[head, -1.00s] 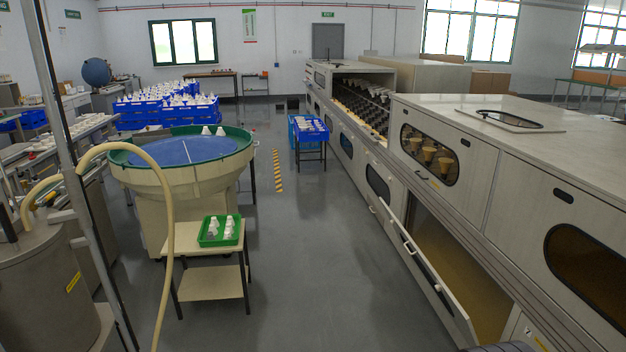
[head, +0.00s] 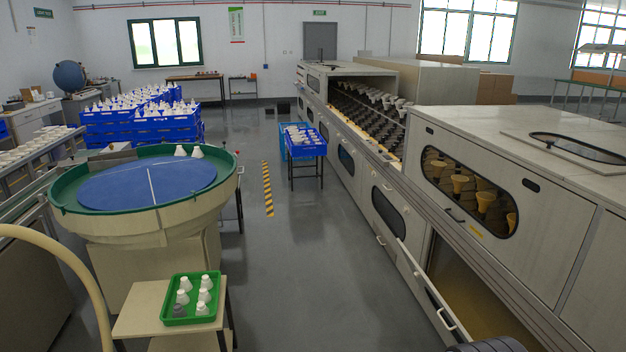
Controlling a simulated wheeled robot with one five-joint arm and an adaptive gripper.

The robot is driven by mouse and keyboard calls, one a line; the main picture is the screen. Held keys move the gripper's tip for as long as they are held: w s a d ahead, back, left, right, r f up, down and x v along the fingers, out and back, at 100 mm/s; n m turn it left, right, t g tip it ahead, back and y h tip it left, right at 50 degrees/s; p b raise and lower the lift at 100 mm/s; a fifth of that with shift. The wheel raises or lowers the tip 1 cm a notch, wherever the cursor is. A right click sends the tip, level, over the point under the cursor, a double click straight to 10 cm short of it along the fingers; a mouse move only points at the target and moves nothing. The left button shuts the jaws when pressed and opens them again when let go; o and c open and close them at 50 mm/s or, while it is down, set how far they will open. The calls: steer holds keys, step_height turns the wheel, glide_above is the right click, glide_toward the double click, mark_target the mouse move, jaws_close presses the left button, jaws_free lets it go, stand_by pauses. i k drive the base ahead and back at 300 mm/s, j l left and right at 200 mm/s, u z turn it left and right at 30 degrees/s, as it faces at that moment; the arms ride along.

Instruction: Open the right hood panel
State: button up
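The long cream machine on the right has a hood panel (head: 452,212) with an oval window, through which several orange cone-shaped holders (head: 460,183) show. This panel looks closed, with a dark slot and a small handle (head: 455,215) on its face. Another hood panel (head: 598,280) lies to its right, cut by the picture edge, and also looks closed. I cannot tell from this view which one is the right hood panel. A dark rounded part at the bottom edge seems to be mine. My gripper is not in view.
A lower panel (head: 428,300) of the machine leans outward into the aisle, its bay open. The grey floor aisle (head: 300,240) is clear. Left stand a bowl feeder (head: 150,190) and a small table with a green tray (head: 165,312). Blue crates (head: 305,142) stand farther down the aisle.

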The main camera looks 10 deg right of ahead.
mark_target(542, 249)
steer(key=i, duration=1.75)
steer(key=i+j, duration=0.1)
steer(key=i, duration=1.65)
steer(key=i+z, duration=0.3)
steer(key=i, duration=0.3)
steer(key=i+j+z, duration=0.35)
steer(key=i, duration=0.25)
steer(key=l, duration=0.1)
